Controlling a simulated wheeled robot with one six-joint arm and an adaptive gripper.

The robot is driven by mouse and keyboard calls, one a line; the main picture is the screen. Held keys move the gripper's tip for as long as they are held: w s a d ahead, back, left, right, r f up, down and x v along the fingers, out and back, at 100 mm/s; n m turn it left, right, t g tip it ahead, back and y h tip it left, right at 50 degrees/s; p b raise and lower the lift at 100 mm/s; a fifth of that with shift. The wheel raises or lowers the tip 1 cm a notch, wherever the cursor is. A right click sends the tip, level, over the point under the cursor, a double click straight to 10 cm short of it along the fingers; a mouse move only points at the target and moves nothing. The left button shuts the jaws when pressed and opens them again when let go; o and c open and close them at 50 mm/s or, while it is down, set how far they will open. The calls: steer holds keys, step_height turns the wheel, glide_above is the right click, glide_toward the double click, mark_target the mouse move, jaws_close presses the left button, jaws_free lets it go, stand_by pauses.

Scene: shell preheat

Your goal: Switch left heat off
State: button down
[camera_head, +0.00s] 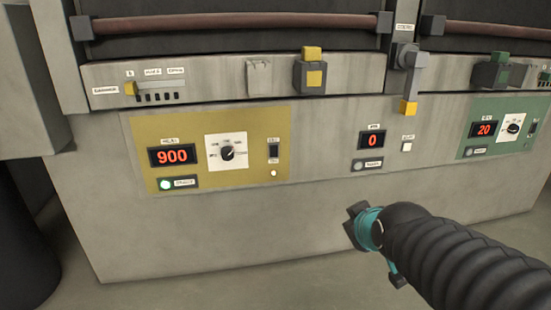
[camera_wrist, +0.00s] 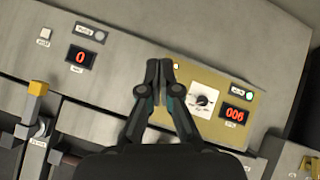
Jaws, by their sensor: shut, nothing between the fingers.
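The yellow panel (camera_head: 205,185) on the left has a red display (camera_head: 172,156) reading 900, a dial (camera_head: 227,152) and a dark rocker switch (camera_head: 273,151) at its right. A green lamp (camera_head: 165,184) is lit at the lower left. A small pale lamp (camera_head: 273,173) sits below the switch. My gripper (camera_head: 361,226) is out in front, right of and below the yellow panel. In the wrist view, which is upside down, my shut, empty gripper (camera_wrist: 160,68) overlaps the edge of the yellow panel (camera_wrist: 215,78); the fingers seem to hide the switch there.
A middle display (camera_head: 372,140) reads 0, with a white button (camera_head: 407,146) beside it. A green panel (camera_head: 470,150) at the right shows 20. A yellow-tipped lever (camera_head: 409,105) hangs above the middle. A handle with a yellow block (camera_head: 313,75) juts out above the yellow panel.

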mark_target(274, 149)
steer(key=w+a+f+n+t+y+b, duration=0.1)
steer(key=w+a+n+t+y, duration=0.1)
steer(key=w+a+n+t, duration=0.2)
steer(key=w+a+f+n+t+y+b, duration=0.2)
steer(key=w+a+n+t, duration=0.2)
steer(key=w+a+n, duration=0.6)
steer(key=w, duration=0.6)
steer(key=shift+a+t, duration=0.3)
steer(key=shift+a, duration=0.1)
steer(key=shift+w, duration=0.1)
steer(key=p+x, duration=0.1)
steer(key=x, duration=1.2)
steer(key=shift+a+r, duration=0.1)
steer(key=shift+r, duration=0.05)
steer(key=shift+w+a, duration=0.1)
steer(key=shift+w, duration=0.25)
steer(key=shift+w, duration=0.1)
